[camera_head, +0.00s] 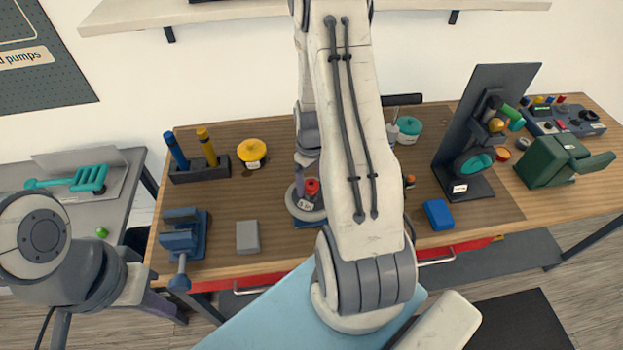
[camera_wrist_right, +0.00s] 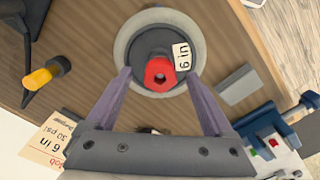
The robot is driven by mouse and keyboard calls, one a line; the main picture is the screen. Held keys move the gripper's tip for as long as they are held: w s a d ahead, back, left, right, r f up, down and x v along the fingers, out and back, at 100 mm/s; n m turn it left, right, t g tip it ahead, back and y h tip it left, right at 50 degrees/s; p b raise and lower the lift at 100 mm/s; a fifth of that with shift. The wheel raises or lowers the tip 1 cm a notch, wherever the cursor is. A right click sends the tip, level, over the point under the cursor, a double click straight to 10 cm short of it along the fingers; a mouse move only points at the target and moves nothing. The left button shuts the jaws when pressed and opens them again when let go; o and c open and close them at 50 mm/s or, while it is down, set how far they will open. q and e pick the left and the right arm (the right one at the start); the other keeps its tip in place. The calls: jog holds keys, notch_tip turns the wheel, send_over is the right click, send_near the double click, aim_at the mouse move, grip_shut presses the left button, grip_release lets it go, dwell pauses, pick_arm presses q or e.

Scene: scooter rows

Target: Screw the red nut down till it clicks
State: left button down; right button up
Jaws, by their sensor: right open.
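The red nut (camera_head: 312,185) sits on a dark hub at the middle of a round grey base on the workbench. In the head view my right arm hides part of the base. My left gripper (camera_head: 166,305) is low at the left, away from the nut; its jaws are unclear.
A blue vise (camera_head: 182,240) and a grey block (camera_head: 248,237) lie left of the base. A yellow-topped pot (camera_head: 252,152) stands behind. A blue block (camera_head: 438,215) and a dark upright panel (camera_head: 482,120) are to the right.

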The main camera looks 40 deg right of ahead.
grip_shut()
jog(key=m, duration=0.5)
jog(key=shift+m, duration=0.3)
jog(key=m, duration=1.6)
jog(key=shift+p, duration=0.3)
jog(key=shift+c, duration=0.2)
grip_release()
jog(key=shift+r, duration=0.1)
